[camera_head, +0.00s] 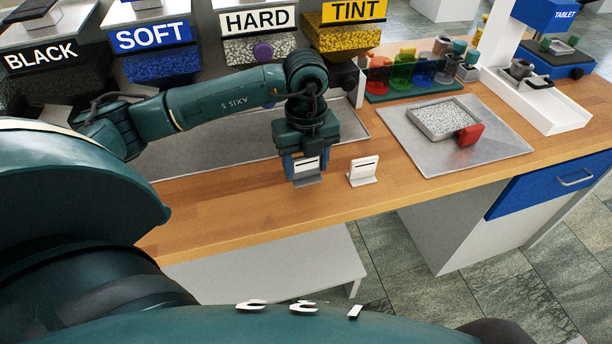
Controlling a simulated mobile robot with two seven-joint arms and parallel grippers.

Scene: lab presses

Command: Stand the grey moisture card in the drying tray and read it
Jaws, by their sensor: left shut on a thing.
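My left gripper (304,158) points down over the front part of the wooden bench and is shut on a small card (306,180) with a pale face and a grey foot. The gripper hides the card's upper part. I cannot tell whether its foot touches the bench. A similar white card (363,171) with a dark line stands upright on the bench just to the right, apart from the gripper. A shallow tray of speckled granules (417,111) lies further right, with a red block (470,134) at its front right corner. My right gripper is not in view.
The granule tray rests on a grey metal sheet (505,145). Behind my left gripper lies a long metal tray (215,158) under labelled hoppers (258,48). A rack of coloured cups (408,72) and a white stand (540,105) are at the back right. Bench between the white card and sheet is clear.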

